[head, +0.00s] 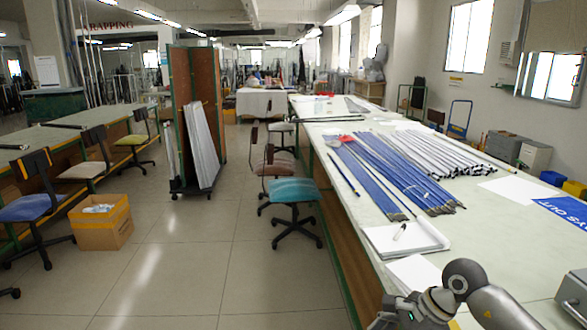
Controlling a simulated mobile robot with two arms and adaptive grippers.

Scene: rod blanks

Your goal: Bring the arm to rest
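My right arm (492,305) comes in at the bottom right, over the near end of the long work table (352,210). Its wrist end and what looks like the top of my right gripper (398,318) show at the bottom edge, cut off by the frame. The fingertips are hidden, so I cannot tell if it is open or shut. No held object shows. My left gripper is not in view. Blue rod blanks (390,175) lie in a bundle on the table, beyond the arm and apart from it.
White-and-dark rods (455,153) lie right of the blue ones. A grey metal box (573,291) stands at the right edge. A teal chair (294,190) stands left of the table; the aisle floor is open.

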